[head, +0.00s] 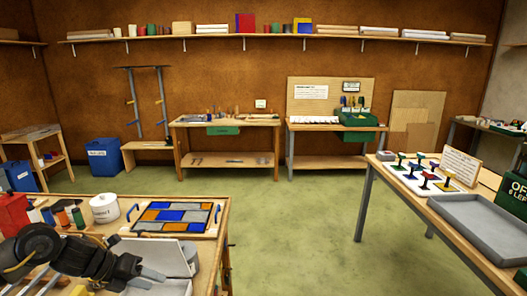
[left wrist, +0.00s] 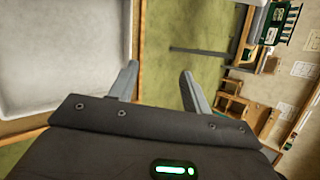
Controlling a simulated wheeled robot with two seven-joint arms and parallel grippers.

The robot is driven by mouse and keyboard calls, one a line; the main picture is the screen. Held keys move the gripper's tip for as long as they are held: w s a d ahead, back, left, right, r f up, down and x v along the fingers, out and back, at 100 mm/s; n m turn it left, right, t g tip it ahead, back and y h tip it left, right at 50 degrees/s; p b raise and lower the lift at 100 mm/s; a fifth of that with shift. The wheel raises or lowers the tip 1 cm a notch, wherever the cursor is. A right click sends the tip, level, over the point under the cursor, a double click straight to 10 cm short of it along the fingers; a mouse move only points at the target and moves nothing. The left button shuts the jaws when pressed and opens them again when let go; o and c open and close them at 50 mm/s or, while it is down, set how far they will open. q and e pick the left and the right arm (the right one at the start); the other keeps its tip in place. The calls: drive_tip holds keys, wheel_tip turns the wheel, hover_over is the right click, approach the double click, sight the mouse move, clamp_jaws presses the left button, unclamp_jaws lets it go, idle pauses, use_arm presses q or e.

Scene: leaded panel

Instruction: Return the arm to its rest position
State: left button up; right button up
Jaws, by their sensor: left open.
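My left arm comes in at the lower left of the head view, over the near workbench. Its gripper (head: 147,278) is open, with nothing between the fingers. In the left wrist view the two grey fingers stand apart with empty space between them (left wrist: 159,68). The leaded panel (head: 172,216), with blue, orange and grey panes, lies in a tray with blue handles on the bench, beyond the gripper. My right gripper is in neither view.
A white tub (head: 104,208) and a red box (head: 13,212) stand on the near workbench (head: 222,222), left of the panel. A table with a grey tray (head: 480,226) and several coloured, knobbed pieces stands at right. Green floor (head: 290,215) lies open between.

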use_arm(q)
drive_tip(key=s+d+f+n+t+y, duration=0.1)
drive_tip(key=s+d+f+n+t, duration=0.2)
drive_tip(key=d+f+n, duration=0.35)
drive_tip(key=s+d+f+n+t, duration=0.3)
drive_tip(key=d+n, duration=0.4)
drive_tip(key=d, duration=0.3)
drive_tip(key=s+a+f+n+g+y, duration=0.2)
drive_tip(key=s+a+f+n, duration=0.1)
drive_tip(key=s+n, duration=0.45)
drive_tip(key=s+a+f+n+g+y, duration=0.25)
drive_tip(key=s+n, duration=0.35)
drive_tip(key=s, duration=0.3)
drive_tip(key=s+a+f+n+g+y, duration=0.2)
drive_tip(key=s+a+n, duration=0.2)
drive_tip(key=s+n, duration=0.4)
wheel_tip(320, 180, down, 27)
drive_tip(key=s+m+g+b, duration=0.1)
drive_tip(key=b, duration=0.1)
drive_tip(key=s+a+f+g+b, duration=0.1)
drive_tip(key=s+a+f+b, duration=0.1)
drive_tip(key=s+f, duration=1.5)
wheel_tip(320, 180, down, 3)
drive_tip(key=shift+a+r+m+b, duration=0.1)
drive_tip(key=shift+a+m+b, duration=0.2)
drive_tip(key=shift+a, duration=0.05)
drive_tip(key=shift+s+g+y, duration=0.1)
drive_tip(key=shift+g+y, duration=0.15)
